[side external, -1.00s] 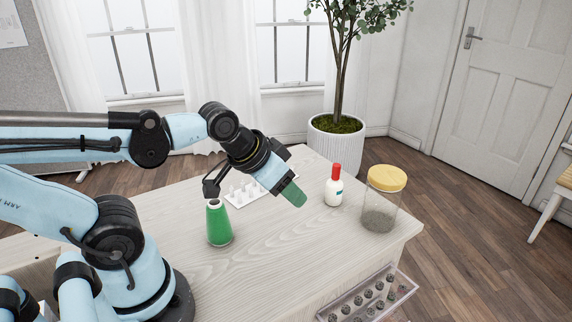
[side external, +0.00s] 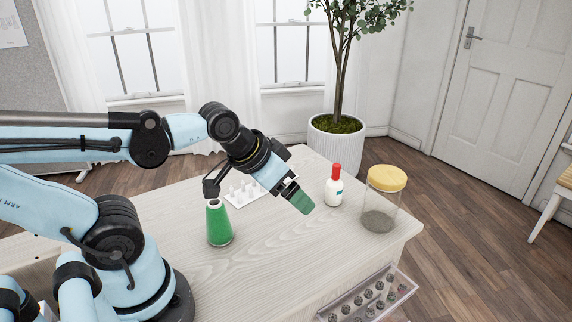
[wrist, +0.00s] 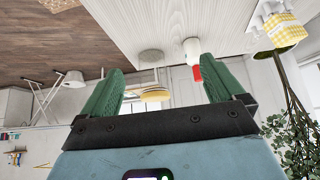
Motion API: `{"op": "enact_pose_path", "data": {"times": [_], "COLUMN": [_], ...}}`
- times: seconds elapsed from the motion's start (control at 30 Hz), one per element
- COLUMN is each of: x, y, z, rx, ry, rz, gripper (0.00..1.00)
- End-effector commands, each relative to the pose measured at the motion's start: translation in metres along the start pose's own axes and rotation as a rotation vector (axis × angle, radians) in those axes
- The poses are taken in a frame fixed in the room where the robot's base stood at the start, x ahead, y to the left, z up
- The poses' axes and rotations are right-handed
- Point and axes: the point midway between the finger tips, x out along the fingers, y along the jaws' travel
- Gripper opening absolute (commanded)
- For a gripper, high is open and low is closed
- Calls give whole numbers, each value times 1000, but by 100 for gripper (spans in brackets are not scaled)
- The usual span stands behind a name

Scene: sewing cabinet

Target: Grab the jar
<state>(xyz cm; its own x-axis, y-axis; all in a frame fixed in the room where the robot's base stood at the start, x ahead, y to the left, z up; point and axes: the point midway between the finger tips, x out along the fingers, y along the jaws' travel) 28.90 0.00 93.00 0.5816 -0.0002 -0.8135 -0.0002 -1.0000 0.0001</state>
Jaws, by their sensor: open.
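The clear glass jar (side external: 379,213) with a wooden-yellow lid stands upright near the right corner of the table, with dark contents at its bottom. In the wrist view, which appears upside down, its yellow lid (wrist: 155,95) shows between the two green fingers. My gripper (side external: 301,199) is open and empty above the table, left of the jar and apart from it. In the wrist view the gripper (wrist: 166,82) has its fingers wide apart, with the jar beyond them.
A white bottle with a red cap (side external: 334,188) stands between my gripper and the jar, slightly farther back. A green thread cone (side external: 219,226) stands left of my gripper. A white pegged rack (side external: 243,196) lies behind. An open tray of dark round items (side external: 368,298) juts out below the front edge.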

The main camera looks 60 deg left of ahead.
Motion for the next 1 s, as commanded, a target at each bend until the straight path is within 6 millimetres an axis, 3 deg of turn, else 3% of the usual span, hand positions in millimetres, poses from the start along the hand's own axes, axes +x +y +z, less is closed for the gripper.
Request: {"op": "enact_pose_path", "data": {"times": [0.27,0.43,0.73,1.0], "x": [0,7,39,72], "y": [0,3,10,-2], "z": [-1,-12,-54,-95], "rx": [2,31,170,323], "ry": [-2,-25,-2,183], "rz": [4,62,312,522], "gripper": [100,100,100,100]}}
